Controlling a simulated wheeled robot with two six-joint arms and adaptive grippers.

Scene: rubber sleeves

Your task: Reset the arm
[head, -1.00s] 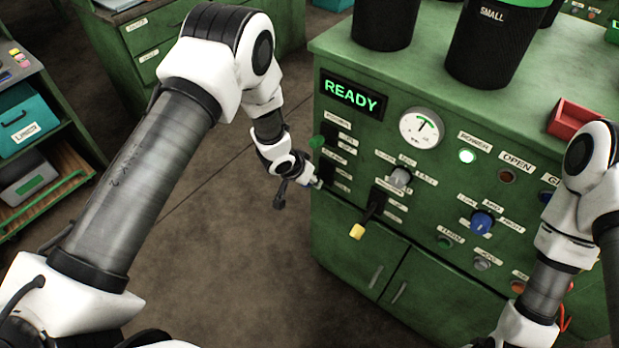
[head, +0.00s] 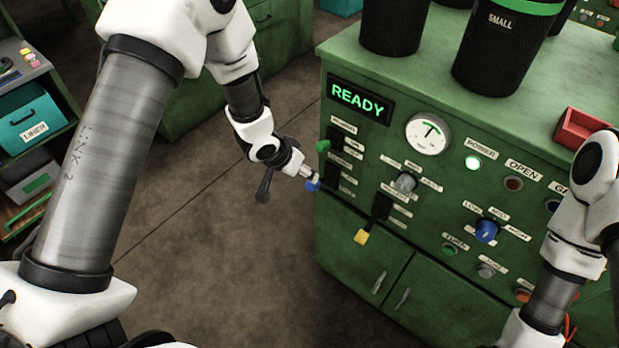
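My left arm reaches from the left toward the front of the green control cabinet. My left gripper (head: 299,170) is at the cabinet's left edge, beside a small blue knob (head: 313,184). Its tip looks close to or touching the knob; I cannot tell which, nor whether its fingers are open or shut. My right arm (head: 572,235) comes down along the right edge of the view, in front of the panel. My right gripper is not in view.
The green cabinet (head: 338,260) carries a lit READY display (head: 358,101), a gauge (head: 428,133), a green-tipped lever (head: 323,146), a yellow-tipped lever (head: 361,237) and a blue dial (head: 486,230). Black cylinders (head: 502,48) and a red bin (head: 583,129) stand on top.

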